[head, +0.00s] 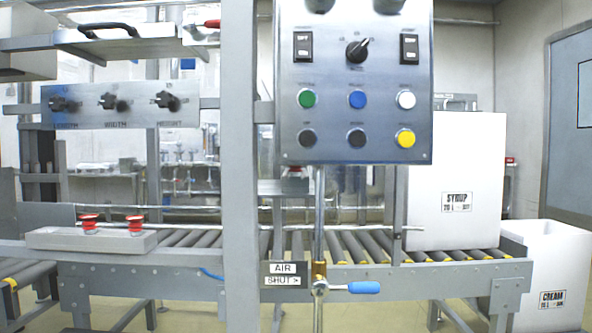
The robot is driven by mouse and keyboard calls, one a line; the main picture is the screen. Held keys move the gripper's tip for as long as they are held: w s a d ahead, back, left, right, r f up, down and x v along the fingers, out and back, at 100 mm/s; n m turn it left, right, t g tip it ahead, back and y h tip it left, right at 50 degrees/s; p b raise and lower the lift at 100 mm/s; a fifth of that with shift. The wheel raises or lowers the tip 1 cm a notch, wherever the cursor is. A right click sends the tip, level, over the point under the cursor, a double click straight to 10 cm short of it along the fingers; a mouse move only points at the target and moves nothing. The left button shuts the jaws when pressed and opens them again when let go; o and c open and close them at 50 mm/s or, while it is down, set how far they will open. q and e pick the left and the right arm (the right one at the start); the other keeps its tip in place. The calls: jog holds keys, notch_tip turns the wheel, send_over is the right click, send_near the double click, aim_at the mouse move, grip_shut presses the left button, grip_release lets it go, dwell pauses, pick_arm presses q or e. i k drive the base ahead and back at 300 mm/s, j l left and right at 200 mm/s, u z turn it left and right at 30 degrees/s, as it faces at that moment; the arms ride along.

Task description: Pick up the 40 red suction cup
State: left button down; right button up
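Two small red suction cups stand upright on a flat grey block at the left, on the near side of the roller conveyor. One red cup (89,222) is at the left of the block (60,239), and the other red cup (135,223) is a short way to its right. Both look alike with red tops and bodies; any size marking such as 40 is too small to read, so I cannot tell which is the 40. Neither of my grippers is in view.
A grey post (240,200) and a control panel (355,90) stand in front of the conveyor (340,246). A blue-handled air valve (362,288) sticks out below. A knob panel (120,105) is above the cups. White boxes, SYRUP (455,165) and CREAM (550,255), are right.

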aim_at(295, 170)
jog(key=u, duration=0.7)
jog(key=l+u, duration=0.3)
jog(key=u, duration=0.2)
jog(key=l+u, duration=0.3)
jog(key=u, duration=0.2)
jog(key=l+u, duration=0.25)
jog(key=u, duration=0.25)
jog(key=k+l+u, duration=0.2)
jog(key=u, duration=0.3)
jog(key=k+l+u, duration=0.15)
jog(key=u, duration=0.35)
